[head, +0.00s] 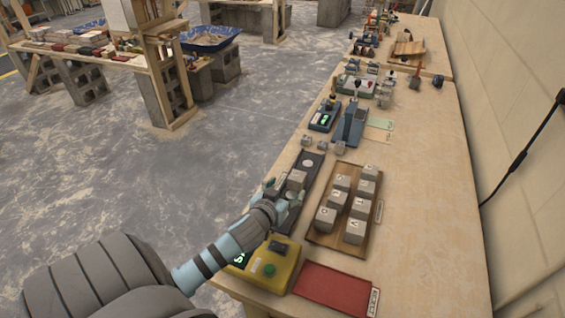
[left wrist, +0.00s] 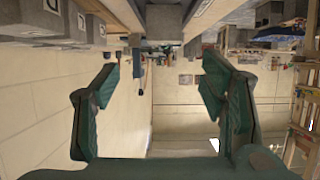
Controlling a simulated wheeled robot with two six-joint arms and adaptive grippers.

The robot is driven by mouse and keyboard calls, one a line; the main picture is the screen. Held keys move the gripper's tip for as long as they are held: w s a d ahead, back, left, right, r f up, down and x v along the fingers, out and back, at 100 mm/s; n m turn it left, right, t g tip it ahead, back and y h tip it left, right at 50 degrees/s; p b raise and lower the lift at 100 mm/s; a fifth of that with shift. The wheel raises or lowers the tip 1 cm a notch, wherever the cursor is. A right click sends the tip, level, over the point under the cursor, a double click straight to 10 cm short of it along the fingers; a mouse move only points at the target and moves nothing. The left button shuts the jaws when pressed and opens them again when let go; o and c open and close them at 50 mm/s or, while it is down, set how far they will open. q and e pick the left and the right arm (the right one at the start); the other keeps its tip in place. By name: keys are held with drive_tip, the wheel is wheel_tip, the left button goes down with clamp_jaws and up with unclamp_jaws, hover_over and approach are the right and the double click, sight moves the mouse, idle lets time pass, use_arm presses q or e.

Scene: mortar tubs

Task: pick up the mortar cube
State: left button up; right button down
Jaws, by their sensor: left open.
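A grey mortar cube (head: 296,179) sits on a long dark tray (head: 313,159) near the table's left edge. My left gripper (head: 283,191) is open, with its fingers low at the near side of this cube. In the left wrist view the open fingers of my left gripper (left wrist: 163,72) have nothing between them, and a grey block (left wrist: 163,22) shows beyond at the top. Several more mortar cubes with letters on top, such as the nearest one (head: 354,231), stand in two rows on a wooden board (head: 325,238). My right gripper is not in view.
A red tray (head: 333,287) lies at the near end. Blue instruments (head: 350,125) and small blocks stand farther along. The table's right side is clear, beside a wall (head: 510,100).

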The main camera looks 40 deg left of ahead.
sight(296, 178)
use_arm(q)
drive_tip(key=b+x, duration=0.1)
drive_tip(key=x, duration=0.7)
drive_tip(key=shift+s+f, duration=0.1)
drive_tip(key=shift+s, duration=0.05)
drive_tip(key=x, duration=0.2)
drive_tip(key=b+x, duration=0.1)
drive_tip(key=x, duration=0.1)
drive_tip(key=shift+a+f, duration=0.25)
drive_tip(key=shift+a, duration=0.05)
drive_tip(key=shift+w+f, duration=0.1)
drive_tip(key=shift+w, duration=0.2)
drive_tip(key=shift+s, duration=0.1)
drive_tip(key=c, duration=1)
clamp_jaws()
